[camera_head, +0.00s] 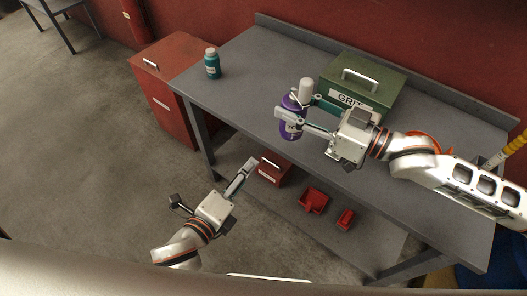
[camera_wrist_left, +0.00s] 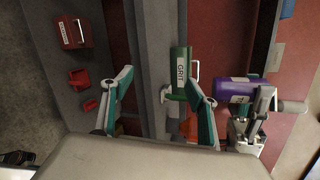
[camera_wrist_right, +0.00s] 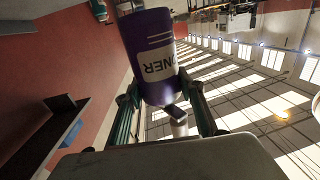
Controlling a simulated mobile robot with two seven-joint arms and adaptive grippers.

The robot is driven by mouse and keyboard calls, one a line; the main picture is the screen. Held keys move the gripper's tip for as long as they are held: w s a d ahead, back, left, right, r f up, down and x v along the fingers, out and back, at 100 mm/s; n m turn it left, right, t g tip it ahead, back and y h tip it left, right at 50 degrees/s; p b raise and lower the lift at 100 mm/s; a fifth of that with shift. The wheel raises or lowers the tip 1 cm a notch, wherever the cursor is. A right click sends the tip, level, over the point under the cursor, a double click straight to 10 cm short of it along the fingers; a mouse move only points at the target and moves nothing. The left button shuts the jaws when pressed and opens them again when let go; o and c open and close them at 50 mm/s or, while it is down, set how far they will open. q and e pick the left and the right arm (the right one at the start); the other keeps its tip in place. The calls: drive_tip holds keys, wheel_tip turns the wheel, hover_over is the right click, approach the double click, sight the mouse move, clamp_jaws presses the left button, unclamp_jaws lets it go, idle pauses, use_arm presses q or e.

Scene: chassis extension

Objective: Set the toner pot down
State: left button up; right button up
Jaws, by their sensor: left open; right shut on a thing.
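The toner pot is a purple cylinder (camera_head: 290,122) with a white label and a pale top piece (camera_head: 306,89). My right gripper (camera_head: 298,107) is shut on it, with the fingers on either side. In the right wrist view the pot (camera_wrist_right: 152,60) fills the space between the fingers, its label reading TONER. The left wrist view shows the pot (camera_wrist_left: 232,90) too, seemingly held clear above the grey workbench (camera_head: 235,95). My left gripper (camera_head: 246,168) is open and empty, low in front of the bench's front edge.
A green GRIT box (camera_head: 385,90) with a handle stands on the bench behind my right gripper. A teal bottle (camera_head: 212,68) stands at the bench's left end. A red cabinet (camera_head: 165,85) is left of the bench. Red bins (camera_head: 313,201) sit on the lower shelf. The bench's left-middle is bare.

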use_arm(q)
drive_tip(key=d+r+m+t+h, duration=0.1)
drive_tip(key=d+r+m, duration=0.2)
drive_tip(key=r+m, duration=0.5)
drive_tip(key=m+t+h, duration=0.1)
drive_tip(key=m+h, duration=0.1)
drive_tip(key=m, duration=0.5)
approach(287, 124)
drive_tip(key=x, duration=1.2)
drive_tip(key=shift+w+d, duration=0.1)
drive_tip(key=shift+w, duration=0.05)
drive_tip(key=c, duration=1.3)
use_arm(e)
drive_tip(key=o, duration=1.3)
